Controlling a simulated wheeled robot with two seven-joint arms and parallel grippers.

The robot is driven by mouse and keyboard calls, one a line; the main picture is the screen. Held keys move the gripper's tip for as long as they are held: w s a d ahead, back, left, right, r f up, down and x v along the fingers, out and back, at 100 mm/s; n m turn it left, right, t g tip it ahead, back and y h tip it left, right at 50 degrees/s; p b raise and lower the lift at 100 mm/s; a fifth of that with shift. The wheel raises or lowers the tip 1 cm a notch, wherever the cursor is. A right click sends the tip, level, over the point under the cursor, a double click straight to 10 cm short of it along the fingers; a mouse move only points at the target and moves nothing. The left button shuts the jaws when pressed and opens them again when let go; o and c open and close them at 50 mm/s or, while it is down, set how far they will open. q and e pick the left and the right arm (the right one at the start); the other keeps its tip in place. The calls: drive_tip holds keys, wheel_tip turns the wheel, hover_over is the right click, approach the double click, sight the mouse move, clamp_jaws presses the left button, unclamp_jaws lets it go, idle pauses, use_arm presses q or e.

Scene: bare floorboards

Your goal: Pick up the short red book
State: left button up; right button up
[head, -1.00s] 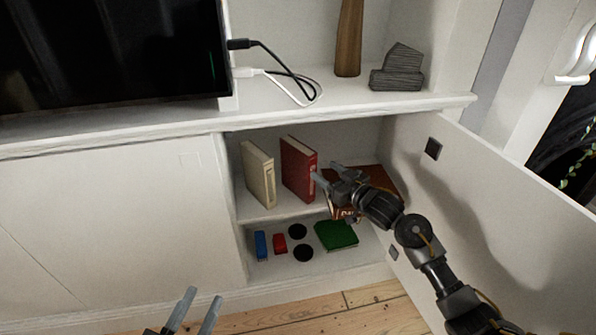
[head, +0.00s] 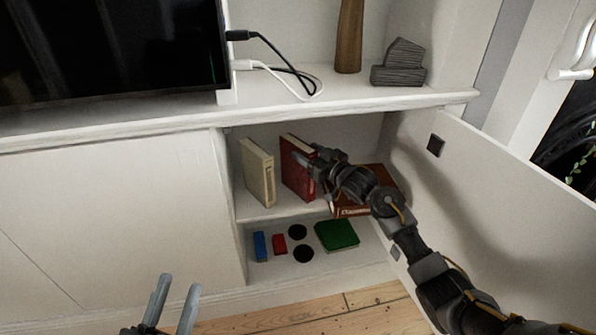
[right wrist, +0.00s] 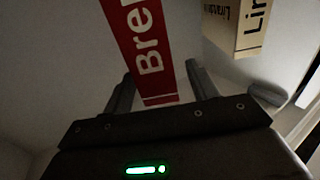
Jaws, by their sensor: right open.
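A red book (head: 293,182) stands upright on the cabinet's upper shelf in the head view. Its red spine with white letters shows in the right wrist view (right wrist: 147,50). My right gripper (head: 307,153) is open at this book, with its fingers on either side of the spine in the wrist view (right wrist: 159,70). I cannot tell whether they touch it. A darker red-brown book (head: 378,183) lies flat to the right, partly hidden by my right arm. My left gripper (head: 180,282) is open and empty, low in front of the cabinet.
A cream book (head: 258,175) stands left of the red one and also shows in the wrist view (right wrist: 240,28). The lower shelf holds a green book (head: 337,235), small blue (head: 260,245) and red (head: 279,244) items and black discs. The open door (head: 480,190) bounds the right side.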

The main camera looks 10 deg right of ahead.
drive_tip(key=shift+x, duration=1.15)
drive_tip(key=shift+w, duration=0.25)
use_arm(q)
drive_tip(key=shift+s+a+r+t, duration=0.25)
drive_tip(key=shift+a+r+t, duration=0.3)
drive_tip(key=shift+t, duration=0.25)
use_arm(e)
clamp_jaws()
drive_tip(key=shift+r, duration=0.1)
